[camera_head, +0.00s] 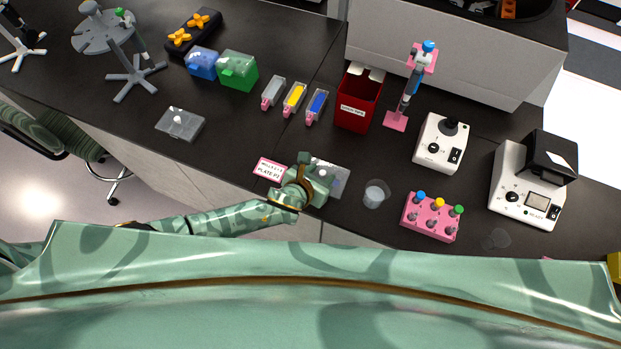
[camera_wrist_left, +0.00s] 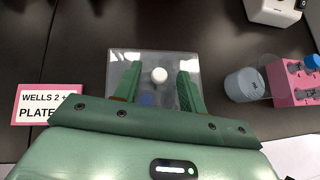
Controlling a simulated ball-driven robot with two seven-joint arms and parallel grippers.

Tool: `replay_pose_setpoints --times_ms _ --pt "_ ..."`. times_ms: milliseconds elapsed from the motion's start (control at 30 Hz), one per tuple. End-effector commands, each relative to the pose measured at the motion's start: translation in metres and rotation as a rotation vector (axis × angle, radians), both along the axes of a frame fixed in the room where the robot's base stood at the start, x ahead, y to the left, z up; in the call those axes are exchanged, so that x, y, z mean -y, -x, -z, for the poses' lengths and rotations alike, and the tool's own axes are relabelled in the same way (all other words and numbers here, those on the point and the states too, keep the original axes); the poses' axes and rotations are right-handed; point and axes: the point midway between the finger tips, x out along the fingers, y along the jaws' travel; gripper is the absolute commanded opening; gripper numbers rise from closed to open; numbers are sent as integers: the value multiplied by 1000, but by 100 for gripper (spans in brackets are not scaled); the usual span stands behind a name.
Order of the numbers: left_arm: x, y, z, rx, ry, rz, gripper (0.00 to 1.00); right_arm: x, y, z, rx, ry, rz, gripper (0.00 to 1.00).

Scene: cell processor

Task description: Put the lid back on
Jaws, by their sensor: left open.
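A flat, clear plate-like piece with a round white knob (camera_wrist_left: 159,75) lies on the dark bench, with a blue patch showing through its near part. In the head view the same piece (camera_head: 338,181) is partly hidden by my left gripper (camera_head: 312,183). In the left wrist view, my left gripper (camera_wrist_left: 154,92) is open, its two green fingers reaching either side of the knob, with no contact visible. A second flat, greyish clear piece with a pale knob (camera_head: 181,122) lies apart on the bench to the left. I cannot tell which piece is the lid alone. My right gripper is not in view.
A pink-edged label card (camera_head: 269,169) lies left of the gripper. A clear cup (camera_head: 375,194) and a pink tube rack (camera_head: 432,217) stand to its right. A red box (camera_head: 359,100) stands behind. Bench between the two clear pieces is mostly free.

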Motion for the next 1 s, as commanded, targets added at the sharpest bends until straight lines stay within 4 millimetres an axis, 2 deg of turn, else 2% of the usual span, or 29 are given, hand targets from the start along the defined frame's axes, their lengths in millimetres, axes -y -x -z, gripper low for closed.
replay_pose_setpoints --times_ms 167,300,600,767,1000 --pt "-13 24 -24 -2 0 0 41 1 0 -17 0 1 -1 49" --pt "-28 51 -48 -2 0 1 41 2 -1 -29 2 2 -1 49" --pt "-53 98 -87 -2 -1 0 41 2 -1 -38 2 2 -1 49" --pt "-59 108 -96 -1 -1 1 41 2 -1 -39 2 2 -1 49" --pt "-59 109 -98 0 0 0 41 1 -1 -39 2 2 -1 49"
